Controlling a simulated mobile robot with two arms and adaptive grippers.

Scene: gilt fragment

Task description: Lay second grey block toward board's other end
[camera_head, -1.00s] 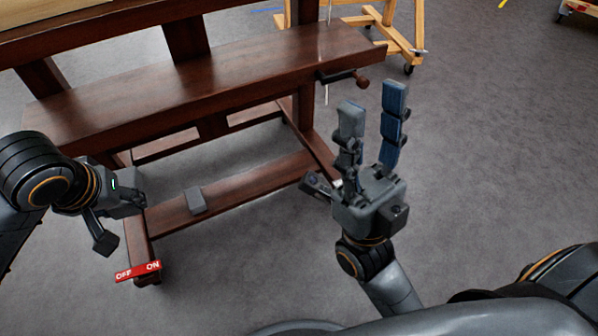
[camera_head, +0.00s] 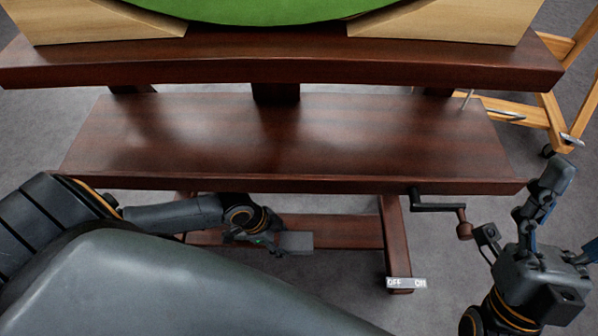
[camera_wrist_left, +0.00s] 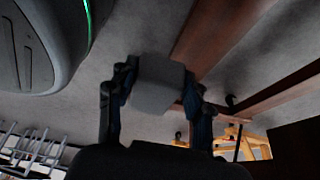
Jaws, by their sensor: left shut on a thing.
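A grey block (camera_head: 295,241) shows at the tip of my left gripper (camera_head: 274,240), over the low dark wood board (camera_head: 345,234). In the left wrist view the block (camera_wrist_left: 157,85) sits between the two fingers of the left gripper (camera_wrist_left: 155,100), which is shut on it. I cannot tell whether the block touches the board. My left arm covers the board's left end, and no other grey block shows. My right gripper (camera_head: 574,208) is at the right edge, empty and open, its fingers apart and partly cut off.
The wide dark shelf (camera_head: 290,135) lies above the low board. A crank handle (camera_head: 440,205) sticks out under the shelf's right part. An OFF/ON label (camera_head: 406,283) is on the right foot. A light wooden frame (camera_head: 555,120) stands at the right.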

